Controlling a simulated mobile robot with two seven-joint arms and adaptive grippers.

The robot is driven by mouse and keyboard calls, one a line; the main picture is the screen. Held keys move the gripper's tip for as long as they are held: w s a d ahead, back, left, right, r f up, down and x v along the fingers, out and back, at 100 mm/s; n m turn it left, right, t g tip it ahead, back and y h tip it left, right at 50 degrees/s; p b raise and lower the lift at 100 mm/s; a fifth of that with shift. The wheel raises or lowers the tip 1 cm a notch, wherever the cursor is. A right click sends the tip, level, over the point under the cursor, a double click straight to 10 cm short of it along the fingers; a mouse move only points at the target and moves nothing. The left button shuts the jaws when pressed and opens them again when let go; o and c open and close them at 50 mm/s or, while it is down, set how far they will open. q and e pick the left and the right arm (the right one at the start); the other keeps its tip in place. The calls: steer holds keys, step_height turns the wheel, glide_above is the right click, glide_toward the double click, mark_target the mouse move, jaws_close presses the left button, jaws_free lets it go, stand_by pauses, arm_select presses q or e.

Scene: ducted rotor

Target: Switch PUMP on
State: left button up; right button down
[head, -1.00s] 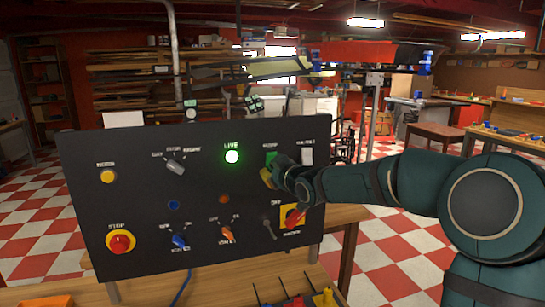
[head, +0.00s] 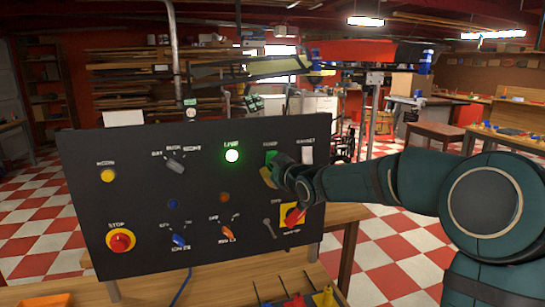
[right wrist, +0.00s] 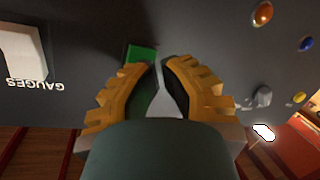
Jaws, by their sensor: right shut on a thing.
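The dark control panel (head: 130,205) stands upright on a wooden bench. Its green PUMP switch (head: 271,157) is at the upper right and also shows in the right wrist view (right wrist: 141,54). My right gripper (head: 268,177) is at the panel face, just below the visible green part of the switch. In the right wrist view its yellow ribbed fingers (right wrist: 158,70) come together at the green switch and hide part of it. The fingers are shut on it. I cannot tell the switch's position. My left gripper is not in view.
The white GAUGES switch (head: 307,155) is right beside PUMP. A green LIVE lamp (head: 232,156) is lit to its left. A red rotary handle on a yellow plate (head: 284,215) lies below my gripper. A red STOP button (head: 121,240) is at lower left.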

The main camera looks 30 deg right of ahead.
steer(key=shift+w, duration=0.15)
steer(key=shift+w+d+r, duration=0.1)
steer(key=shift+w+r, duration=0.1)
steer(key=shift+w, duration=0.05)
steer(key=shift+w+d+r+p, duration=0.1)
steer(key=shift+w+r+p, duration=0.05)
steer(key=shift+w+p, duration=0.3)
stand_by(0.9)
steer(key=shift+w+r, duration=0.15)
steer(key=shift+r, duration=0.4)
stand_by(0.7)
steer(key=shift+s+a+f+b, duration=0.25)
steer(key=shift+f+b, duration=0.2)
steer(key=shift+f, duration=0.15)
steer(key=shift+s+a+f, duration=0.1)
steer(key=shift+f, duration=0.05)
steer(key=shift+s+f+b, duration=0.15)
steer(key=shift+s+b, duration=0.25)
steer(key=shift+b, duration=0.05)
steer(key=shift+s, duration=0.1)
